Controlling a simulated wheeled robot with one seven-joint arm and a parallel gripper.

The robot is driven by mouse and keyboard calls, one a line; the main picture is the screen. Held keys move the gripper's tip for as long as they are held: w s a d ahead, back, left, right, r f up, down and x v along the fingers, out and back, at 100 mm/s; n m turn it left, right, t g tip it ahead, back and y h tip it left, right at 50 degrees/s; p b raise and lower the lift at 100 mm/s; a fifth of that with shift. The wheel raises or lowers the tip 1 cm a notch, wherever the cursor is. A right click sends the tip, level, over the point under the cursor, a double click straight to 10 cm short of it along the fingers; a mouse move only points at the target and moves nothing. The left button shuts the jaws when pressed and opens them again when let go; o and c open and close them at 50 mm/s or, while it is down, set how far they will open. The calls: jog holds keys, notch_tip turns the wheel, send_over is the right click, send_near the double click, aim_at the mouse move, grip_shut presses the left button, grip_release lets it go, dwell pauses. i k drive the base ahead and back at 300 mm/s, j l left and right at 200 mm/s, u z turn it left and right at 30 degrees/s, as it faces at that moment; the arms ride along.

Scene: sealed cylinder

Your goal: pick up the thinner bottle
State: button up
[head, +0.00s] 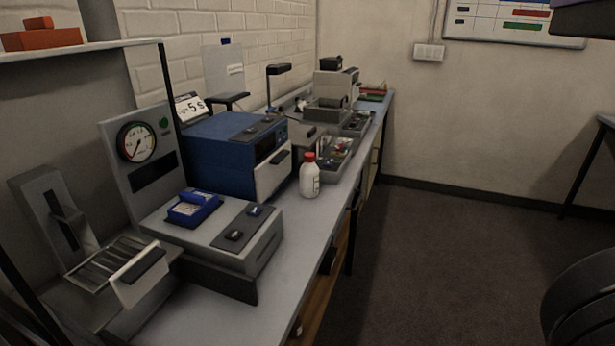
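A white bottle (309,179) with a red cap and a small dark mark on its side stands upright on the grey workbench (318,225), near its front edge. It is just right of a blue boxy machine. It is the only bottle I can make out, so I cannot compare thickness. My gripper does not show in the head view.
The blue machine (222,143) and a grey device with a blue tray (193,209) crowd the bench left of the bottle. Parts trays (338,158) stand behind it. The dark floor (440,260) right of the bench is open. A dark chair-like shape (585,300) is at lower right.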

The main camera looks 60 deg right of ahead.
aim_at(309, 174)
jog(key=k+l, duration=0.1)
jog(key=l, duration=0.25)
jog(key=k+l, duration=0.1)
jog(key=l, duration=0.3)
jog(key=k+l, duration=0.1)
jog(key=l, duration=0.25)
jog(key=k+l, duration=0.1)
jog(key=l, duration=0.3)
jog(key=k+l+u, duration=0.1)
jog(key=l, duration=0.25)
